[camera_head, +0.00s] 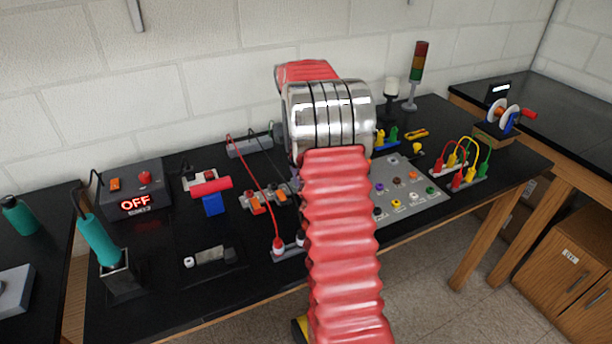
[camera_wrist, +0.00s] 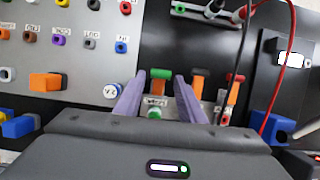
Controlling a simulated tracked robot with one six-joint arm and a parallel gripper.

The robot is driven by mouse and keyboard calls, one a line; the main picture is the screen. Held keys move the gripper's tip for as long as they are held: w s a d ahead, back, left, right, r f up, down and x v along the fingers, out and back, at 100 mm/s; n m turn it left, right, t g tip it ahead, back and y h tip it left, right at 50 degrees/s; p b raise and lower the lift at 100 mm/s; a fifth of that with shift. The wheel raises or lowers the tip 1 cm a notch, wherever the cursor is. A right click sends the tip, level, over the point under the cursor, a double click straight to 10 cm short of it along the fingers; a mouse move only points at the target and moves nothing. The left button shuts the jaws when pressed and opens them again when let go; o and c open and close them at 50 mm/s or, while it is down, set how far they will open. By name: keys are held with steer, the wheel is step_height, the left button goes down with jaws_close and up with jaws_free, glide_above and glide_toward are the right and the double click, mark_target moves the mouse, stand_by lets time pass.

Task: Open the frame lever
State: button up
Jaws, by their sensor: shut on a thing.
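In the wrist view, several small levers with orange handles stand in a row on a grey strip. The lever with the green top (camera_wrist: 161,74) stands between the two purple fingers of my gripper (camera_wrist: 158,82), which is shut on it. A small label (camera_wrist: 154,101) lies below this lever; its text is too small to read surely, so I cannot tell whether it is the frame lever. A second orange lever (camera_wrist: 200,84) and a third orange lever (camera_wrist: 235,91) stand to the right. In the camera_head view, my arm hides my gripper; two orange levers (camera_head: 256,208) show left of it.
A grey panel of coloured sockets (camera_head: 408,184) lies right of my arm. A red cable (camera_head: 259,185) arches left of it. A box reading OFF (camera_head: 137,190), a teal-handled tool (camera_head: 98,240) and a red-topped blue part (camera_head: 213,204) stand further left.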

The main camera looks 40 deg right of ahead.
steer(key=shift+w+g, duration=0.55)
steer(key=shift+g, duration=0.35)
steer(key=shift+d+r+y, duration=0.1)
steer(key=shift+y, duration=0.2)
steer(key=o, duration=1)
steer(key=shift+o, duration=0.2)
steer(key=shift+r, duration=0.15)
